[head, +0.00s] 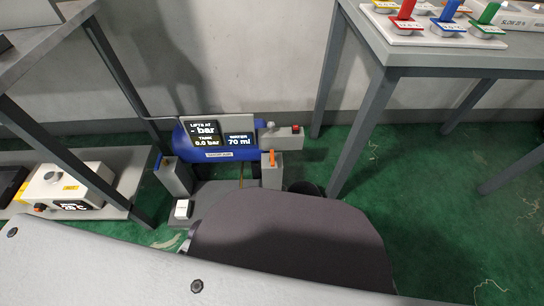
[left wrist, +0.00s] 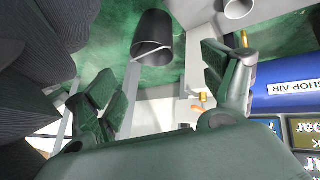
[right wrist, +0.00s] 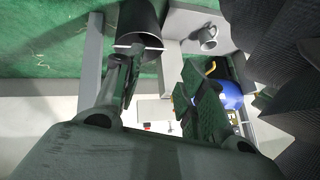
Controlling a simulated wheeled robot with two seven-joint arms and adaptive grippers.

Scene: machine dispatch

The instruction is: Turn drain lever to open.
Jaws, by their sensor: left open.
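The blue shop-air tank (head: 205,143) stands low by the wall, with a display reading 0.0 bar and 70 ml water. An orange lever (head: 272,158) stands at the top of a grey post at its right. A thin brass-coloured part (head: 241,175) shows under the tank; I cannot tell which is the drain lever. In the left wrist view, my left gripper (left wrist: 165,92) is open and empty, with the brass part (left wrist: 244,39) and orange part (left wrist: 199,98) near its right finger. My right gripper (right wrist: 160,92) is open and empty, with the tank (right wrist: 232,95) beyond its right finger.
A dark bin (left wrist: 152,40) stands on the green floor, also in the right wrist view (right wrist: 140,22). A table (head: 440,60) with coloured-handled pieces is at right, a low shelf (head: 120,165) at left. Dark parts of mine cover the lower middle.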

